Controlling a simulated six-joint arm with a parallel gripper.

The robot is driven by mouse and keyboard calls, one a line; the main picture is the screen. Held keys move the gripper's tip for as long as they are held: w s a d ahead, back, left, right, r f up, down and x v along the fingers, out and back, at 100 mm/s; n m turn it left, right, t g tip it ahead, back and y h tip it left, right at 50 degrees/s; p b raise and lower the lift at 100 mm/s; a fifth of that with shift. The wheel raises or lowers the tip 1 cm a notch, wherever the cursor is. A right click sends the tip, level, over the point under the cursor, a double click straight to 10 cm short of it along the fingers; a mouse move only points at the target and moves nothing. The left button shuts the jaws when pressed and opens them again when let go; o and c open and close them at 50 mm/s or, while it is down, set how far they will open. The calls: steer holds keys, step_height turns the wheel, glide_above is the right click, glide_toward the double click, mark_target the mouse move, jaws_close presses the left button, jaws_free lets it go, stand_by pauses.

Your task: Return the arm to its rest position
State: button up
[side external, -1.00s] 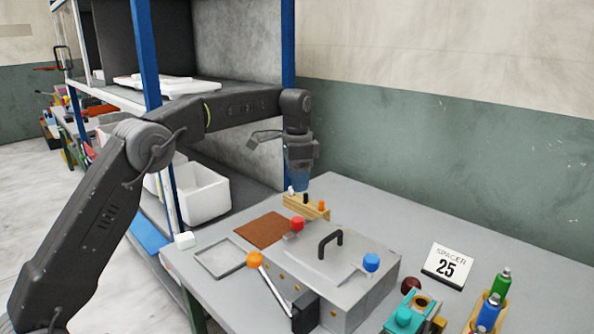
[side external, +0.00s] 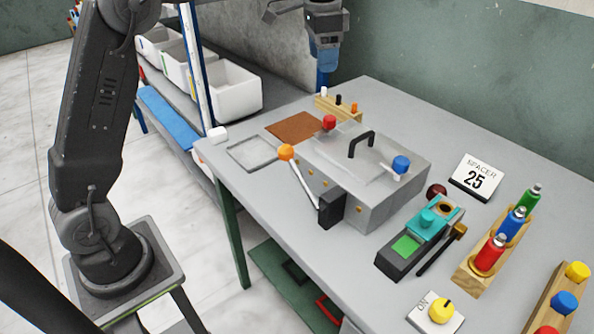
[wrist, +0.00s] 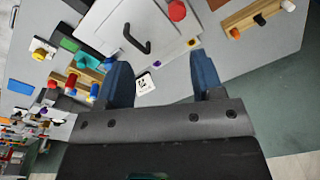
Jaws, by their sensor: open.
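My gripper (side external: 323,86) hangs fingers down near the back left edge of the grey bench, close to the wooden peg block (side external: 338,107). In the side view the fingers overlap into one blue shape, and part of my arm is cut off by the top edge. In the wrist view my gripper (wrist: 162,78) shows two blue fingers wide apart. Nothing is held between them. The spacer card (wrist: 145,83) appears in the gap, farther off on the bench.
A grey press box (side external: 375,200) with a black handle stands mid-bench. The teal device (side external: 427,220), spacer card (side external: 474,178) and bottle rack (side external: 470,275) stand to its right. White bins (side external: 235,95) sit on the shelving at left. A brown mat (side external: 296,127) lies behind the box.

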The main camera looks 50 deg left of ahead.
steer(key=s+d+r+n+t, duration=0.1)
steer(key=s+d+n, duration=0.1)
steer(key=s, duration=0.6)
steer(key=s+d+r+n+t, duration=0.1)
steer(key=s+d+t, duration=0.1)
steer(key=s, duration=0.6)
steer(key=s+f+n, duration=0.1)
steer(key=s+f, duration=0.3)
steer(key=s, duration=0.3)
steer(key=s+d+f+n+t, duration=0.1)
steer(key=s+f, duration=0.3)
steer(key=s, duration=0.2)
steer(key=shift+s+n+t, duration=0.3)
steer(key=shift+s, duration=0.05)
steer(key=shift+w+r, duration=0.1)
